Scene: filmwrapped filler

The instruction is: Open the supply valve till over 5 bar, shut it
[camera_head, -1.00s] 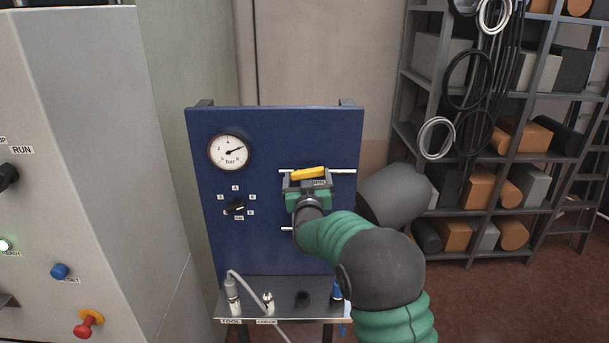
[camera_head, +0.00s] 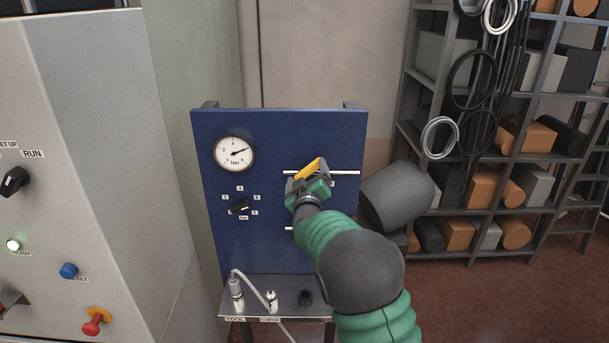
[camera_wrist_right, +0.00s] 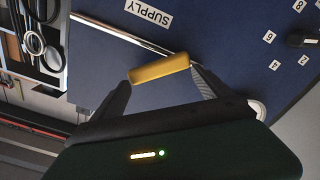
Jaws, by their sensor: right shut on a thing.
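The supply valve's yellow lever (camera_head: 308,168) sits on a thin pale pipe (camera_head: 345,173) on the blue panel (camera_head: 280,135). My right gripper (camera_head: 308,180) is shut on the lever, which tilts up to the right, at an angle to the pipe. In the right wrist view the lever (camera_wrist_right: 160,70) lies between the two fingertips, near the SUPPLY label (camera_wrist_right: 147,12). The round white gauge (camera_head: 234,154) has its needle pointing right and slightly up; its numbers are too small to read surely. My left gripper is not in view.
A black selector knob (camera_head: 239,208) is below the gauge. A small shelf (camera_head: 285,312) under the panel holds plugs and a grey cable. A grey cabinet (camera_head: 110,170) with buttons stands left; a loaded rack (camera_head: 470,185) stands right.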

